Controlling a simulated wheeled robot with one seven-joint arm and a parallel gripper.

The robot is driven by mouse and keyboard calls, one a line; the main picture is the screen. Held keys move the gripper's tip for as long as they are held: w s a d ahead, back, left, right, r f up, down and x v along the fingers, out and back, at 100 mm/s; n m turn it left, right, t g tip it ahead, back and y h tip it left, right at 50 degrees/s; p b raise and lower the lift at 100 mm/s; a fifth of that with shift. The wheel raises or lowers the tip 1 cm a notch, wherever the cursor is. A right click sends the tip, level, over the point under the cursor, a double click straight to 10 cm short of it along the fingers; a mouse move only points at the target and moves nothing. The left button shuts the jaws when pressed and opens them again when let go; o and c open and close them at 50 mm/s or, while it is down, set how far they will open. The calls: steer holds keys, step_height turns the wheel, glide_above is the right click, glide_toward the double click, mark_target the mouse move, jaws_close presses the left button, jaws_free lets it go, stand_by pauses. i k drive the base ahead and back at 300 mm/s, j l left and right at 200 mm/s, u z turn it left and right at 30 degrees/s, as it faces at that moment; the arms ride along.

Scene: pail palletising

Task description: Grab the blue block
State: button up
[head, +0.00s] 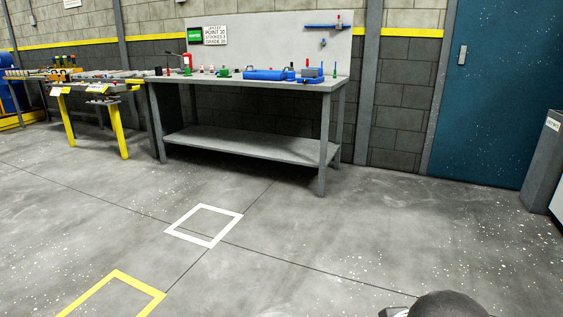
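A small blue block-like thing (312,72) sits near the right end of the grey workbench (240,83), against the far wall. It is too small in the picture to tell its exact shape. A longer, rounded blue thing (264,74) lies on the bench to its left. My gripper cannot be made out. Only a dark rounded part, which looks like part of my arm, shows at the bottom edge, far from the bench.
Several small red, green and dark items stand along the bench top. A table with yellow legs (117,130) adjoins it on the left. A blue door (495,100) and grey post (543,160) are right. White (232,228) and yellow (142,280) outlines mark the open floor.

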mark_target(291, 73)
steer(key=i, duration=2.6)
steer(key=i+u, duration=0.1)
steer(key=i, duration=0.4)
steer(key=i+l+u, duration=0.1)
steer(key=i, duration=0.45)
steer(key=i+l+u, duration=0.1)
steer(key=i, duration=0.4)
steer(key=i+l+u, duration=0.1)
steer(key=i, duration=0.4)
steer(key=l, duration=0.1)
